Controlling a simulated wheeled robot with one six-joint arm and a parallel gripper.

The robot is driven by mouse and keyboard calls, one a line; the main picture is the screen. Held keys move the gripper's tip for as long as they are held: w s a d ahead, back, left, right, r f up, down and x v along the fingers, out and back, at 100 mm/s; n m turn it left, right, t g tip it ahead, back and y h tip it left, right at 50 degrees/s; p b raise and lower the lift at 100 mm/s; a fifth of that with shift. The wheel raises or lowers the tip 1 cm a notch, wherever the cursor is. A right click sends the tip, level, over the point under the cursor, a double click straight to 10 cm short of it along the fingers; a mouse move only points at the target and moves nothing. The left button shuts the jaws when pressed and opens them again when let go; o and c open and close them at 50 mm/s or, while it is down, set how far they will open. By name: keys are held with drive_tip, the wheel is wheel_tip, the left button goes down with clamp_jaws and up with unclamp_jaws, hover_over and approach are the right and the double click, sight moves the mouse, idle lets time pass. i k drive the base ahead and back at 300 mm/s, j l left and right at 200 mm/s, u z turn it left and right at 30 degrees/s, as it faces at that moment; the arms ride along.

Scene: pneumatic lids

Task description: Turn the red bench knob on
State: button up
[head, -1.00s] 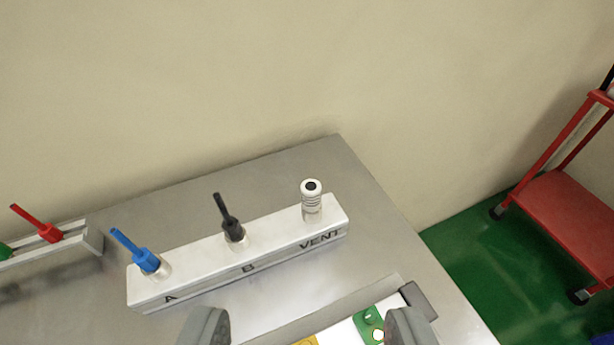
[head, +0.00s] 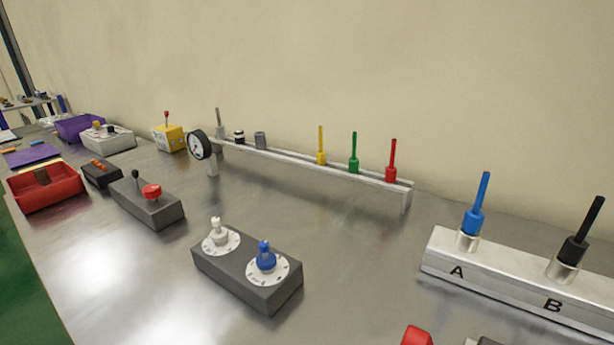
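A red knob (head: 152,191) sits on top of a dark grey box (head: 150,208) on the left part of the bench, beside a small black lever (head: 136,178). Nothing touches it. I cannot read its setting from here. Another dark box (head: 246,278), nearer, carries a white knob (head: 218,234) and a blue knob (head: 265,258) on white dials. A red lever valve (head: 392,162) stands upright on the raised rail, right of green and yellow ones. My gripper is not in view.
A metal rail (head: 300,163) with a gauge (head: 199,145) runs along the wall. A white block (head: 470,272) with blue and black levers stands at right. A red tray (head: 45,188) lies at the left edge. Part of a red object (head: 417,336) shows at the bottom.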

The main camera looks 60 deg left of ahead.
sight(152, 192)
drive_tip(key=u, duration=2.3)
